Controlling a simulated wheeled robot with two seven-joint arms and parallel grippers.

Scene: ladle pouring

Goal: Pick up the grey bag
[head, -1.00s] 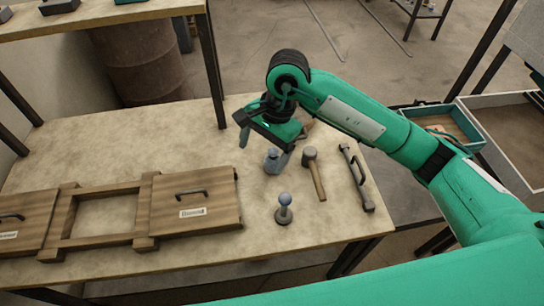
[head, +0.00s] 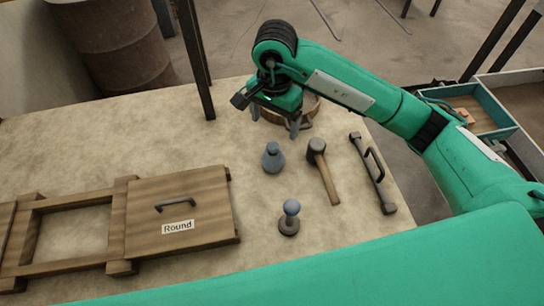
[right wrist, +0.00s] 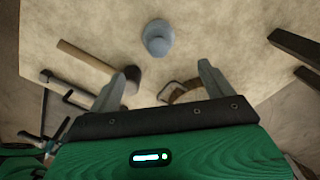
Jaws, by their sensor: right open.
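The grey bag (head: 273,158) is a small blue-grey lump with a narrower rounded top. It stands on the table, fully visible in the head view, and shows at the top of the right wrist view (right wrist: 157,40). My right gripper (head: 275,120) is behind the bag in the head view, apart from it. Its two fingers (right wrist: 163,74) are spread with nothing between them, and the bag lies beyond the tips. My left gripper is not in view.
A mallet (head: 323,171) lies just right of the bag, with a dark bar handle (head: 372,172) farther right. A knobbed grey piece (head: 289,217) stands in front. A round wooden-rimmed thing (head: 310,106) is partly hidden behind my gripper. A panel labelled "Round" (head: 205,205) lies left.

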